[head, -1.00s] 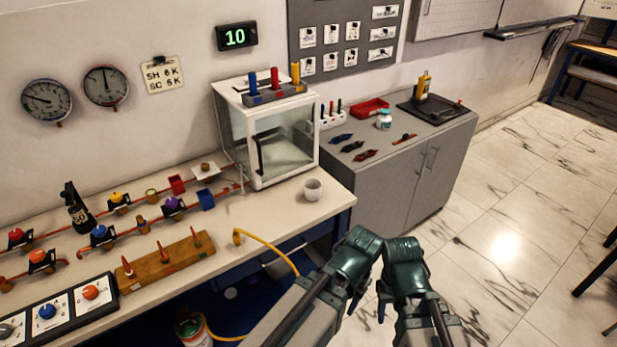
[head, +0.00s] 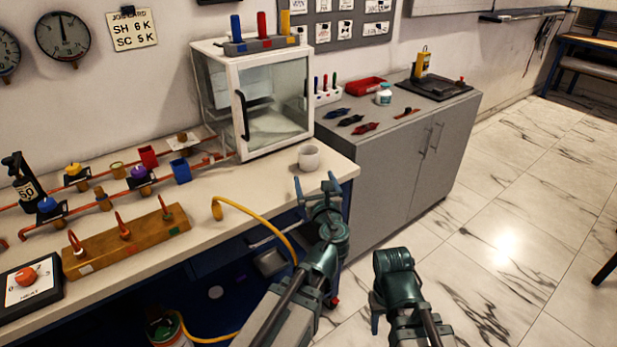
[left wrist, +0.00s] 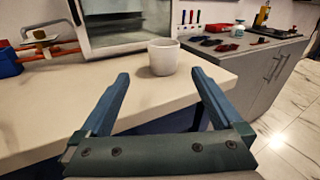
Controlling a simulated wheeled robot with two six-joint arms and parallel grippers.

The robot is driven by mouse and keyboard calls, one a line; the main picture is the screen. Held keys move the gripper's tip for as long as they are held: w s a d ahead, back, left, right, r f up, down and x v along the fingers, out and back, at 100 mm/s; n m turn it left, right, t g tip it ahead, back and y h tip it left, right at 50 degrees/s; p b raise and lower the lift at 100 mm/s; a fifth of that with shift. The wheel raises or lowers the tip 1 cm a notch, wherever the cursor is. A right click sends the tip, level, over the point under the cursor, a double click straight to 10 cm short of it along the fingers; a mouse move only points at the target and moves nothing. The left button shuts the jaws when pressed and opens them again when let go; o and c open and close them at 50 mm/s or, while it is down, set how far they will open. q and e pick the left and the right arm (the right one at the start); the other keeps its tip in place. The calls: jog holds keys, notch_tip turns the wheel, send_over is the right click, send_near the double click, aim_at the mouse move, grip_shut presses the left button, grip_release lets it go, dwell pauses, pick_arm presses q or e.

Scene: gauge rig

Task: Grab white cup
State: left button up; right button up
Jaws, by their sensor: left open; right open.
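The white cup (head: 309,157) stands upright on the bench top near its right end, in front of the glass-fronted cabinet. In the left wrist view the cup (left wrist: 162,57) is upright, beyond the fingertips and between their lines. My left gripper (head: 317,186) is open and empty, just in front of the cup and apart from it. Its two blue fingers also show in the left wrist view (left wrist: 160,75), spread wide. My right gripper (head: 392,270) hangs over the floor to the right, away from the bench; its fingers are mostly hidden.
The glass-fronted cabinet (head: 272,97) stands just behind the cup. A grey cupboard (head: 392,165) adjoins the bench on the right. A yellow hose (head: 262,213) hangs off the bench's front edge. A wooden rack (head: 125,240) and copper pipes with valves lie to the left.

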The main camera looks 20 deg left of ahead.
aim_at(309, 160)
pick_arm(q)
jog(key=shift+w+d+m+t+h, duration=0.3)
jog(key=shift+w+m+t, duration=0.1)
jog(key=shift+m, duration=0.7)
jog(key=x, duration=0.8)
jog(key=shift+w+a, duration=0.1)
jog(key=shift+w, duration=0.05)
jog(key=shift+a+f+b+x, duration=0.15)
jog(key=shift+f+b+x, duration=0.1)
jog(key=shift+x, duration=1.1)
jog(key=shift+a+f+b+x, duration=0.1)
jog(key=shift+a+b+x, duration=0.1)
jog(key=shift+x, duration=1.15)
jog(key=shift+s, duration=0.25)
jog(key=c, duration=1.4)
